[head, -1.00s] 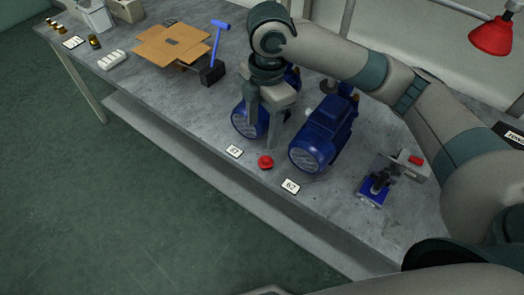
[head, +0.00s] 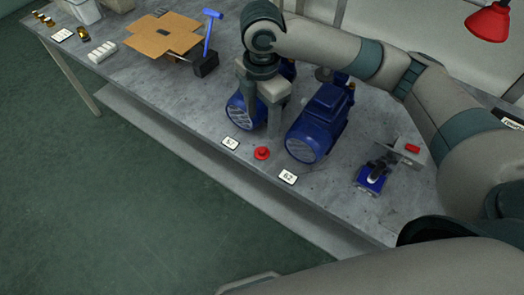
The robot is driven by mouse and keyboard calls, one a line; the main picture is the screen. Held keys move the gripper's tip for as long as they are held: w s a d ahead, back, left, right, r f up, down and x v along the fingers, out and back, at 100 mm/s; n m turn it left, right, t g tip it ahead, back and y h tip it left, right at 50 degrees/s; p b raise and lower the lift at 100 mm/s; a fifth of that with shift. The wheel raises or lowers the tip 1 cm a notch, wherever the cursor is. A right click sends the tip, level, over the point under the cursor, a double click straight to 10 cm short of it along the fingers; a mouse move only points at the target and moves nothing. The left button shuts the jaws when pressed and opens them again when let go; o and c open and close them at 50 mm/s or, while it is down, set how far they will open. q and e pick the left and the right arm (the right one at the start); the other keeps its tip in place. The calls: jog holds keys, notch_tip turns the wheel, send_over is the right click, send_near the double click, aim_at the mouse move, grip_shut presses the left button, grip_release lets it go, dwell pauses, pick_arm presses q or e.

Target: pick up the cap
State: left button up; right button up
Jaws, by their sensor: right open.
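The red cap (head: 262,153) is small and round. It lies on the grey bench near its front edge, between two white number cards and in front of the gap between two blue pumps. My right gripper (head: 260,122) is open, fingers pointing down, above and behind the cap in the picture, in front of the left pump. Nothing shows between its fingers, and it appears apart from the cap. My left gripper is not in view.
The left blue pump (head: 240,110) is partly hidden by my gripper; the right blue pump (head: 318,125) stands beside it. Cards (head: 230,143) and (head: 288,177) flank the cap. A blue clamp-like device (head: 372,178) stands right. A blue hammer (head: 209,48) and open carton (head: 163,35) are left.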

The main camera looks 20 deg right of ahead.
send_over(262, 150)
notch_tip(262, 150, down, 6)
jog(key=shift+s+r+p, duration=0.1)
jog(key=shift+p, duration=0.2)
jog(key=shift+f, duration=0.65)
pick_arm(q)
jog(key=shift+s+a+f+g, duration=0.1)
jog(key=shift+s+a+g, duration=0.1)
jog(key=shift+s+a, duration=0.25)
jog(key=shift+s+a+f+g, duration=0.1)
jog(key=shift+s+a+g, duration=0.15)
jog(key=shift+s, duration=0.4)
pick_arm(e)
jog(key=shift+f, duration=0.15)
notch_tip(262, 150, down, 5)
jog(key=shift+r+p, duration=0.2)
jog(key=shift+p, duration=0.15)
jog(key=shift+f, duration=0.5)
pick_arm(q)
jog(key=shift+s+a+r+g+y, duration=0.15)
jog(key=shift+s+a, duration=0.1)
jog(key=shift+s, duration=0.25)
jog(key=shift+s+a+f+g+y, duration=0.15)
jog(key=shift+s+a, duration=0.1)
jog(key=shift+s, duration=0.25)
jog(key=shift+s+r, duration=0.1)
pick_arm(e)
jog(key=c, duration=1.1)
